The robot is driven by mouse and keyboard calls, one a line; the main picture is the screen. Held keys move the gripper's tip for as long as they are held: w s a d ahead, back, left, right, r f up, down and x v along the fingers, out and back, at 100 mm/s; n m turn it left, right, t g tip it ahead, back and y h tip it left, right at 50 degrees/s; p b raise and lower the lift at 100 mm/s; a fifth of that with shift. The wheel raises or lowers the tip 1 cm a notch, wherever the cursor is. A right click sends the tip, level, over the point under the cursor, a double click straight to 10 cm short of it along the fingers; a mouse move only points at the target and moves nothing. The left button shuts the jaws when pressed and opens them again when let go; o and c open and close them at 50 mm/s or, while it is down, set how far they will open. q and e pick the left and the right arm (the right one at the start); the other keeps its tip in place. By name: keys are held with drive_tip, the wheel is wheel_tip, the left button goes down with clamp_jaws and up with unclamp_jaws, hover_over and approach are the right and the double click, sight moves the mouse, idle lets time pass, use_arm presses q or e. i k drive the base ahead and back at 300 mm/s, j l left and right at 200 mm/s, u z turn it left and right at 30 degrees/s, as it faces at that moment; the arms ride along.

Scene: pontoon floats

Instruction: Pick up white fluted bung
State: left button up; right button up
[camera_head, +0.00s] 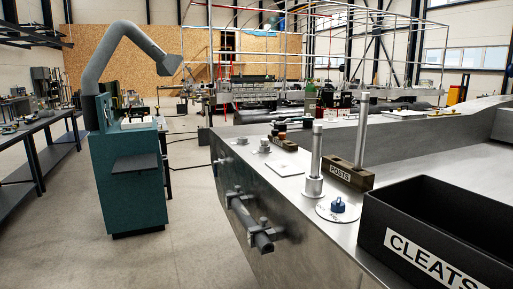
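I cannot make out a white fluted bung for certain. A small pale grey knob-like piece (264,146) stands on the metal deck (285,185) near its far left edge, but it is too small to tell whether it is fluted. A blue knobbed cap (338,205) sits on a pale round disc nearer to me. Neither of my grippers is in view.
A black bin labelled CLEATS (425,256) stands at the front right. A brown block labelled POSTS (348,174) and an upright metal post (316,155) stand behind it. A dark fitting (255,230) juts from the deck's side.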

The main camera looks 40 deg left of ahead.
sight(265, 142)
drive_tip(key=j+u, duration=0.1)
drive_tip(key=u, duration=1.05)
